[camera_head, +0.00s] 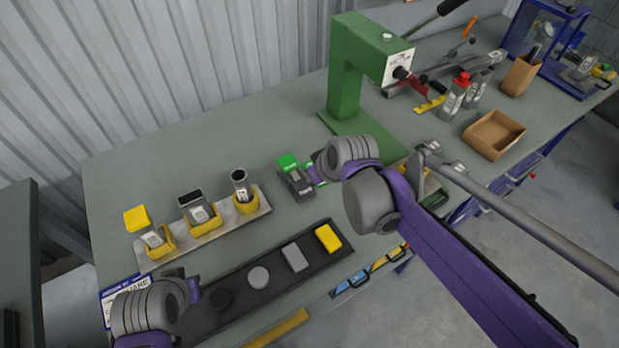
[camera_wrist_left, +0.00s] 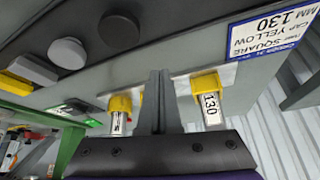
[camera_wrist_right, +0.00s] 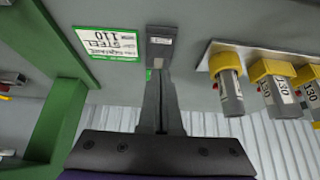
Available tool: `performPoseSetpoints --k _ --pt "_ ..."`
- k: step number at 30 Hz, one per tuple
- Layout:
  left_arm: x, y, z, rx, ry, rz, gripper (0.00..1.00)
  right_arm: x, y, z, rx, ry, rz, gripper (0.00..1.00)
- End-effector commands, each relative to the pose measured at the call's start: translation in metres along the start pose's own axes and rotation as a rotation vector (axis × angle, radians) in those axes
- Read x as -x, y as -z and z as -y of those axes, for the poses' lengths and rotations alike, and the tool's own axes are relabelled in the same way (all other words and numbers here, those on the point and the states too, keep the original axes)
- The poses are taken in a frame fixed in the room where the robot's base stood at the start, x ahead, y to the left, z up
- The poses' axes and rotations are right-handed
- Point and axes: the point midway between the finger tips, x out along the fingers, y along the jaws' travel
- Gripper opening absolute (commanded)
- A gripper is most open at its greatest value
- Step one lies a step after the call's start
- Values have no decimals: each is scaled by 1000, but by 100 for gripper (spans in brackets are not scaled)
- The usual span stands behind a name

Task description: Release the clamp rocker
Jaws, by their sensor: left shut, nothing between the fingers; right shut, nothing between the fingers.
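The clamp rocker looks to be the small dark grey block with a green end (camera_head: 288,162) on the bench; its grey body (camera_head: 297,184) lies toward me. In the right wrist view the block (camera_wrist_right: 160,36) stands just beyond my fingertips, which partly hide it; whether they touch is unclear. My right gripper (camera_wrist_right: 157,84) is shut and empty. In the head view it is mostly hidden behind its wrist, right of the block.
A metal rack (camera_head: 209,228) holds tubes in yellow sockets. A dark tray (camera_head: 318,265) carries yellow, grey and black caps. A green press (camera_head: 345,75) stands behind right. A green-bordered card (camera_wrist_right: 110,43) lies beside the block. A cardboard tray (camera_head: 494,135) is far right.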

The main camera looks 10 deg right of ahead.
Motion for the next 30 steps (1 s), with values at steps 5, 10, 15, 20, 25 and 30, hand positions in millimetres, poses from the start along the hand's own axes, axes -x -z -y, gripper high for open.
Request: performPoseSetpoints --k 5,10,15,20,25,30 --pt "3 4 0 0 0 -4 0 34 -2 0 -2 0 -1 0" --pt "4 5 0 0 0 -5 0 51 -4 0 -1 0 0 0" --pt "4 5 0 0 0 -5 0 56 -4 0 0 0 0 0" --pt "4 5 0 0 0 -5 0 56 -4 0 -1 0 0 0" --pt "4 5 0 0 0 -5 0 56 -4 0 -1 0 0 0" --pt "4 5 0 0 0 -5 0 56 -7 0 -4 -2 1 0"
